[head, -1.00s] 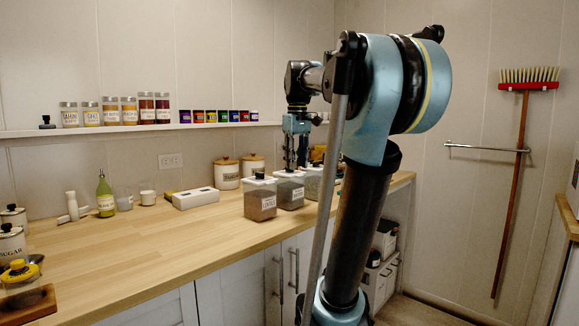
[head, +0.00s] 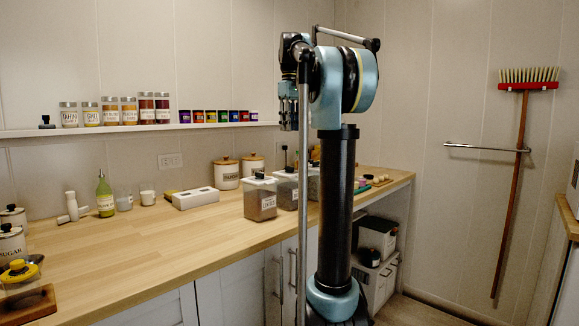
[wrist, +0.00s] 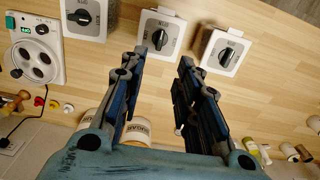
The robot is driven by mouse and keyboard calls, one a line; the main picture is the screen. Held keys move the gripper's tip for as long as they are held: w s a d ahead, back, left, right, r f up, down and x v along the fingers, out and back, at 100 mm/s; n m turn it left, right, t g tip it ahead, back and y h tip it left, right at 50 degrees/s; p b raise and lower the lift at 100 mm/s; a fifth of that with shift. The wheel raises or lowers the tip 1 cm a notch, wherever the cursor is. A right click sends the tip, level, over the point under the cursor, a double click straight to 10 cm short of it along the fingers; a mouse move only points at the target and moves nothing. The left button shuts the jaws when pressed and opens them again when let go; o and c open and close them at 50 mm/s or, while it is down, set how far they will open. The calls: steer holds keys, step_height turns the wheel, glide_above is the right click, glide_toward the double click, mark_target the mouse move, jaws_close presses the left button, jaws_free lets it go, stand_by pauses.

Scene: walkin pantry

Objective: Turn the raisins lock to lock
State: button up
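Three clear canisters with white lids and black knobs stand in a row on the counter: the near one (head: 261,201), the middle one (head: 287,193) and a far one (head: 314,188), partly behind my arm. I cannot read which is the raisins. The wrist view shows their lids from above, with dark turning knobs: right lid (wrist: 214,58), middle lid (wrist: 150,52) and left lid (wrist: 94,30). My gripper (wrist: 158,64) is open and empty, its two fingers apart. In the head view it hangs above the counter behind the canisters (head: 290,116), touching none of them.
Two cream canisters with wooden lids (head: 227,180) stand near the wall behind the row. A white device with round dials (wrist: 37,58) and a cord sits beyond the left lid. Small jars line the wall shelf (head: 200,127). The counter's front left (head: 150,248) is clear.

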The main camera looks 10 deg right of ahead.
mark_target(289, 169)
step_height(289, 169, down, 15)
steer(key=shift+r, duration=0.1)
stand_by(0.4)
jaws_close()
